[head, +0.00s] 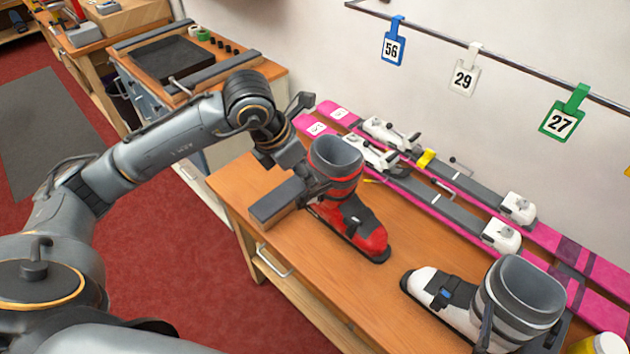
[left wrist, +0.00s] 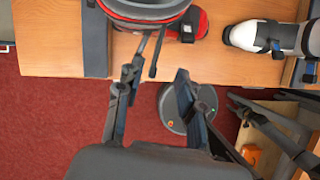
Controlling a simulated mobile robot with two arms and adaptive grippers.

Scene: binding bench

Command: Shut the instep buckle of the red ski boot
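The red ski boot (head: 376,243) stands upright on the bench, toe toward the lower right. Its grey-lined cuff is at the top. The black instep buckle (head: 360,222) lies across the instep; I cannot tell whether its lever is up or down. The left wrist view shows the boot's cuff (left wrist: 150,12) and part of the buckle area (left wrist: 192,26). My left gripper (left wrist: 154,88) is open at the cuff side of the boot, fingers apart. Thin dark lever-like parts show between the fingers and the boot. Dark links that may be my right gripper (left wrist: 262,108) show at right.
A white ski boot (head: 430,283) stands at the right front of the bench. Pink skis (head: 573,244) with white bindings lie behind both boots. A grey-topped block (head: 277,202) is left of the red boot. Some bare bench (head: 335,283) lies in front.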

